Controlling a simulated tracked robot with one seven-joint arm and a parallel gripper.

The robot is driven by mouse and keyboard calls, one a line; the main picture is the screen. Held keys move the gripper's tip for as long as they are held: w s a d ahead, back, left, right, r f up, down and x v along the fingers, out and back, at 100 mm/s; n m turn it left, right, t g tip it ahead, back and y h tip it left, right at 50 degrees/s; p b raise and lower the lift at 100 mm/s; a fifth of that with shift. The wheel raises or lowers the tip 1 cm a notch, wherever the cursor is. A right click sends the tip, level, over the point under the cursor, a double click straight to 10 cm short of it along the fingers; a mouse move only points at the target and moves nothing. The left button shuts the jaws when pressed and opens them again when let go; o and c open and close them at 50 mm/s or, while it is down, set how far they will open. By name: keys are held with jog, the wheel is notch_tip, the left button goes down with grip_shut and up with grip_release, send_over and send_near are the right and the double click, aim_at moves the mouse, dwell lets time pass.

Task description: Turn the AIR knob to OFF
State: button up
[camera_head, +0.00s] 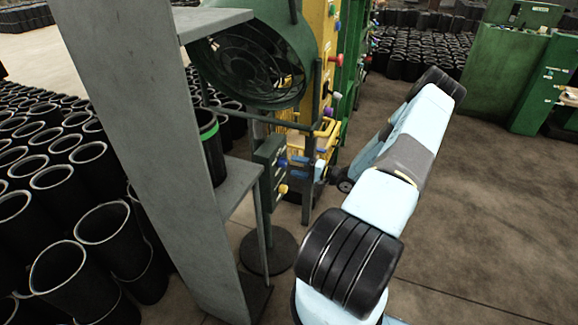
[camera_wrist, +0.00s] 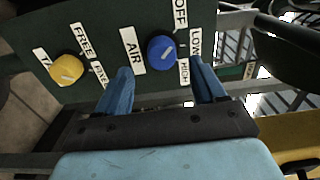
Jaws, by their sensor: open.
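The AIR knob is a round blue knob (camera_wrist: 162,49) on a dark green control panel (camera_wrist: 100,22), beside the white AIR label (camera_wrist: 132,50). White OFF (camera_wrist: 181,13), LOW (camera_wrist: 195,43) and HIGH (camera_wrist: 184,72) labels lie around its right side. I cannot tell which label its small light mark faces. My gripper (camera_wrist: 160,67) is open and empty, its blue fingers on either side of the knob and apart from it. In the head view, my gripper (camera_head: 301,165) is at the front of the green control box (camera_head: 268,170).
A yellow knob (camera_wrist: 66,69) with FREE and other labels is left of the AIR knob. A large green fan (camera_head: 250,62) stands above the box. A grey shelf post (camera_head: 150,140) and stacked black sleeves (camera_head: 60,270) are at left. Open floor (camera_head: 480,200) lies right.

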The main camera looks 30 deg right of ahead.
jog(key=v, duration=0.9)
dwell(0.3)
